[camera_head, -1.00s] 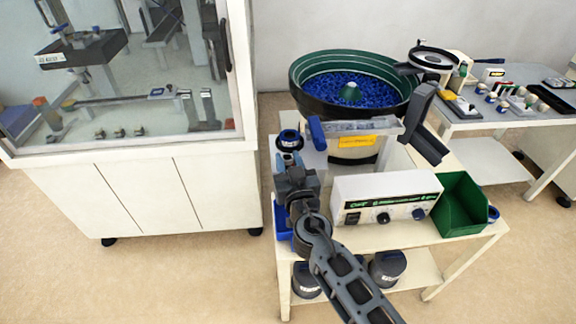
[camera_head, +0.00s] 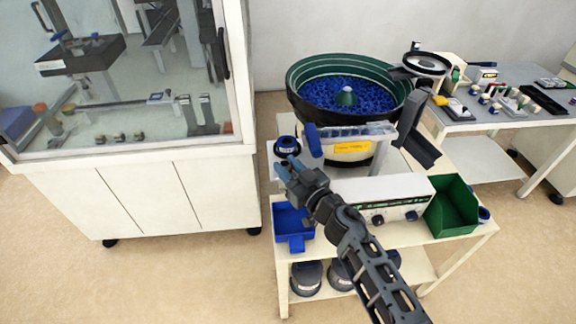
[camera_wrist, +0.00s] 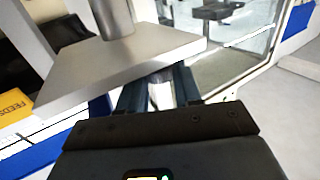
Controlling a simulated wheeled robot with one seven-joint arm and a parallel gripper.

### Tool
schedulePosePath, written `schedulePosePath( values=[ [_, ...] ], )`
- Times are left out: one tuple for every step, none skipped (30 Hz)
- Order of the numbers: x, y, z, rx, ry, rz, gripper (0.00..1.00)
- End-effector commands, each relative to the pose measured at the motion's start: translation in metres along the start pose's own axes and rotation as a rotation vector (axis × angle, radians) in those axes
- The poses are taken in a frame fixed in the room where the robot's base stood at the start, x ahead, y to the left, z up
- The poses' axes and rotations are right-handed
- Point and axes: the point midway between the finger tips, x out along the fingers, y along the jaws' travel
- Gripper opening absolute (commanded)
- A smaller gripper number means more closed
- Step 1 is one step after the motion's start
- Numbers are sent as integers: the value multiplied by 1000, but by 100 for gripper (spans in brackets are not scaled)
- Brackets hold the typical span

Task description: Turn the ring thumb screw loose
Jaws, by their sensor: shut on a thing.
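My gripper (camera_head: 286,165) is at the left end of the feeder table, just below a black ring-shaped part with a blue centre (camera_head: 288,144). In the wrist view my gripper's two dark fingers (camera_wrist: 160,82) reach under a grey metal plate (camera_wrist: 120,68) with a round post on it. A small pale metallic piece (camera_wrist: 160,95) shows between the fingers; it appears to be the ring thumb screw, held in the jaws. The plate hides the fingertips and most of the screw, so its turn and its thread cannot be seen.
The bowl feeder (camera_head: 300,101) with blue parts stands behind. A white control box (camera_head: 378,192), a green bin (camera_head: 452,209) and a blue tray (camera_head: 288,222) sit close by on the table. A glass-fronted cabinet (camera_head: 130,185) stands at left.

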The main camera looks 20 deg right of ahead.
Motion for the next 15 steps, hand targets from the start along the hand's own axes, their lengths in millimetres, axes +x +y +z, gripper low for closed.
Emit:
schedulePosePath(
  values=[
    [-1,0,2,1,-2,1,3],
    [-1,0,1,1,-2,1,3],
    [-1,0,1,1,-2,1,3],
    [-1,0,1,1,-2,1,3],
    [-1,0,1,1,-2,1,3],
    [-1,0,1,1,-2,1,37],
    [-1,0,1,1,-2,1,40],
    [0,0,1,1,-2,1,43],
    [0,0,1,1,-2,1,47],
    [0,0,1,0,-2,1,50],
    [0,0,1,0,-2,1,52],
    [0,0,1,0,-1,1,56],
    [0,0,1,0,-1,1,59],
    [0,0,1,0,-1,1,59],
    [0,0,0,0,-1,1,59]
  ],
)
